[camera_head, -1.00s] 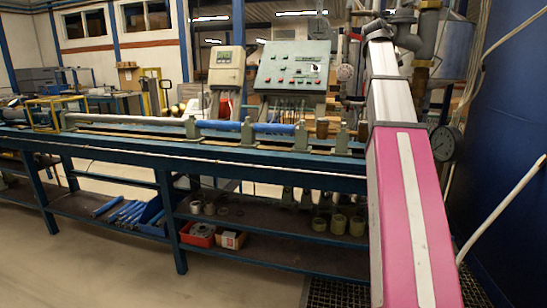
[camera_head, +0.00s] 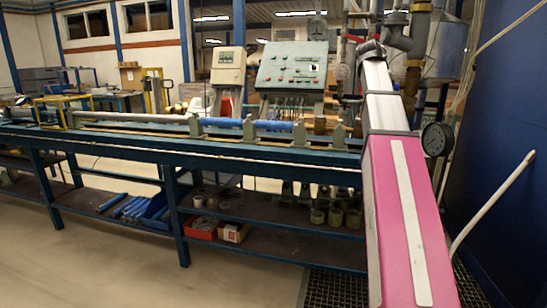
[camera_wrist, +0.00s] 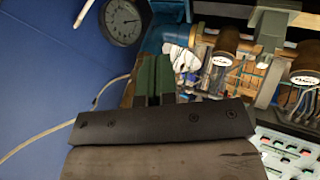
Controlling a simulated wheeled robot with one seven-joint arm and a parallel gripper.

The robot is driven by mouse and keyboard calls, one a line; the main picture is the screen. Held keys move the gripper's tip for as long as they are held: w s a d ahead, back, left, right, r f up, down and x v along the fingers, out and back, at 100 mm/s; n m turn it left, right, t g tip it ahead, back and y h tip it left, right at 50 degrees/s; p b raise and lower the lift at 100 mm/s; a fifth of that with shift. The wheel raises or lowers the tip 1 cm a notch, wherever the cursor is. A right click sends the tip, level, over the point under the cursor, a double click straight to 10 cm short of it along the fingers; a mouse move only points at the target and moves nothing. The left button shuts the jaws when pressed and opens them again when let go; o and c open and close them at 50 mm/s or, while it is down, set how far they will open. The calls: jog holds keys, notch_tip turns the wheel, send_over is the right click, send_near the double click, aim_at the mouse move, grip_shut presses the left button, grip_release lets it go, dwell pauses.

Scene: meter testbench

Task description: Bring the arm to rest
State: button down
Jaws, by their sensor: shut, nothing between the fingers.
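My arm, pink and white, rises along the right side of the head view, in front of the bench's right end. Its far end is near the pipes at the top, and my gripper cannot be made out there. In the wrist view my gripper (camera_wrist: 155,75) shows as two dark green fingers close together, shut and empty. Beyond the fingers are bench fittings and pale wires; I cannot tell how far off they are.
A long blue test bench (camera_head: 215,147) crosses the head view, with a control panel (camera_head: 292,66) behind it. A round gauge (camera_head: 437,139) and pipes (camera_head: 414,45) stand close to my arm. A blue wall (camera_head: 505,150) bounds the right. Open floor (camera_head: 100,260) lies front left.

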jog(key=s+a+f+n+y, duration=0.1)
jog(key=a+f, duration=0.2)
jog(key=f, duration=0.9)
jog(key=a+f+n+g+y, duration=0.1)
jog(key=a+f, duration=0.3)
jog(key=f, duration=0.7)
jog(key=s+a+f+n+y, duration=0.1)
jog(key=a+f, duration=0.2)
jog(key=f, duration=0.9)
jog(key=s+a+f+y, duration=0.1)
jog(key=s+a+f, duration=0.2)
jog(key=s+f, duration=0.3)
jog(key=s+a+f+g+y, duration=0.1)
jog(key=s+a+f, duration=0.3)
jog(key=f, duration=0.7)
jog(key=s+a+f+g+y, duration=0.1)
jog(key=s+a+f, duration=0.3)
jog(key=s+f, duration=0.3)
notch_tip(320, 180, down, 2)
jog(key=shift+s+a+f, duration=0.15)
jog(key=shift+s+f, duration=0.1)
jog(key=shift+s, duration=0.1)
